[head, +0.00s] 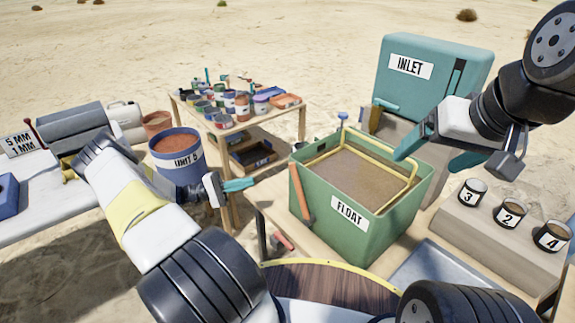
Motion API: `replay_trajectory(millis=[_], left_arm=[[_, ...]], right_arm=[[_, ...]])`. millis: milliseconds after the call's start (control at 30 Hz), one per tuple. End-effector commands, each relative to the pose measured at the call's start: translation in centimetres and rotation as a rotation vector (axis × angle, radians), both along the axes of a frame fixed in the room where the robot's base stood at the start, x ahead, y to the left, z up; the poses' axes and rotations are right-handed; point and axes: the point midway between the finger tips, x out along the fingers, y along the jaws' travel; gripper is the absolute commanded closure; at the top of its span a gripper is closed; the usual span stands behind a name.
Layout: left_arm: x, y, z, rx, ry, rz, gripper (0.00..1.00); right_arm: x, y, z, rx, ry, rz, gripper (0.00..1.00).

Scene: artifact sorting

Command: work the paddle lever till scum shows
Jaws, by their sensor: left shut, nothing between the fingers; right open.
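The green tank labelled FLOAT (349,236) stands on the wooden table, filled with brown, grainy-looking contents (355,180). The surface looks evenly brown; I cannot make out a distinct scum layer. An orange lever (302,197) stands tilted against the tank's left side; it looks like the paddle lever. A yellow frame (384,150) spans the tank's top. My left gripper (246,185) is shut and empty, left of the lever and apart from it. My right gripper (425,163) is open and empty, over the tank's back right rim. The paddle itself is not visible.
A teal INLET box (432,72) stands behind the tank. Numbered cups 3 (472,193), 2 (510,214) and 4 (552,237) sit on a block at right. A blue bucket (180,163) stands at left. A cluttered small table (236,130) stands behind. A grey tray (440,268) lies in front.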

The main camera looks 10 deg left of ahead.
Motion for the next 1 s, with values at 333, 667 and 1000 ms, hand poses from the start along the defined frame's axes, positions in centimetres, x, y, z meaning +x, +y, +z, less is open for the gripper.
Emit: replay_trajectory(millis=[333, 667, 1000], left_arm=[[1.0, -2.6, 0.3, -0.026, -0.009, 0.020, 1.00], [3.4, -9.0, 1.8, -0.025, -0.007, 0.020, 1.00], [1.9, -11.9, 3.3, -0.023, -0.007, 0.023, 1.00]], right_arm=[[0.0, 0.0, 0.0, 0.000, 0.000, 0.000, 0.17], [0.0, 0.0, 0.0, 0.000, 0.000, 0.000, 0.17], [0.0, 0.0, 0.0, 0.000, 0.000, 0.000, 0.17]])
